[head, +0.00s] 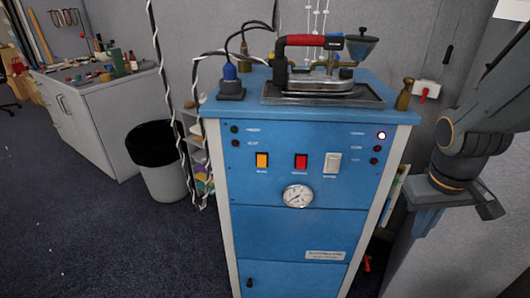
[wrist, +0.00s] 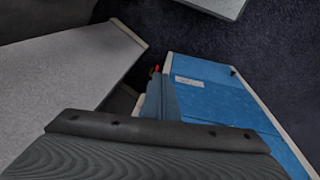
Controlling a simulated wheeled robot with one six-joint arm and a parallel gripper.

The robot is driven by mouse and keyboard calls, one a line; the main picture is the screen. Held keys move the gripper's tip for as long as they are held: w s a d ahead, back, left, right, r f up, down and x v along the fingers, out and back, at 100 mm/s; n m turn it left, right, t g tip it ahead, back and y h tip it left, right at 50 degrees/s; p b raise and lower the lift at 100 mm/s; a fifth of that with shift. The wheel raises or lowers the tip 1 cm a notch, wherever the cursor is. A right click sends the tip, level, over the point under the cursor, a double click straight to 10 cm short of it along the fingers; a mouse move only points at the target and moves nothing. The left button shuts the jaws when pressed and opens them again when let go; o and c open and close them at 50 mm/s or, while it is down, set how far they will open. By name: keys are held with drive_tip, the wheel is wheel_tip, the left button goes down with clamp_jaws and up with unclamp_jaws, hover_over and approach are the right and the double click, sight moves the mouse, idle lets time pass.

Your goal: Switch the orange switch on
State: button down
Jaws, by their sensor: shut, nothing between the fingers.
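The orange switch (head: 262,160) is a small upright rocker on the front panel of the blue machine (head: 290,240). It is the leftmost of three rockers; I cannot tell which way it is tipped. A red switch (head: 301,161) and a white switch (head: 332,162) sit to its right. My gripper (head: 426,222) is right of the machine, pointing down, apart from the switches. It is shut and empty. In the wrist view the gripper (wrist: 158,92) points past the machine's blue side (wrist: 215,95); the orange switch is not seen there.
An iron with a red handle (head: 306,40) rests on a tray on the machine's top. A round gauge (head: 298,196) sits below the switches, and one lamp (head: 381,135) glows at upper right. A bin (head: 160,170) and grey cabinet (head: 95,120) stand left. Floor in front-left is clear.

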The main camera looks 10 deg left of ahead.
sight(266, 163)
drive_tip(key=w+a+r+n+t+y+p, duration=0.1)
drive_tip(key=w+a+r+n+t+p, duration=0.15)
drive_tip(key=a+r+n+p, duration=0.4)
drive_tip(key=w+a+r+n+t+y+p, duration=0.1)
drive_tip(key=w+a+r+n+p, duration=0.2)
drive_tip(key=a, duration=0.6)
drive_tip(key=s+a+r+n+y+p, duration=0.2)
drive_tip(key=a+n+y+p, duration=0.2)
drive_tip(key=a, duration=1.2)
drive_tip(key=n, duration=0.3)
drive_tip(key=shift+s+r+p, duration=0.15)
drive_tip(key=shift+r+p, duration=0.25)
drive_tip(key=shift+g, duration=0.25)
drive_tip(key=x, duration=0.3)
drive_tip(key=w+x, duration=0.1)
drive_tip(key=x, duration=0.7)
drive_tip(key=shift+w+r, duration=0.35)
drive_tip(key=shift+r, duration=0.05)
drive_tip(key=shift+w+a+f+p, duration=0.15)
drive_tip(key=shift+w+p, duration=0.2)
drive_tip(key=shift+w, duration=0.65)
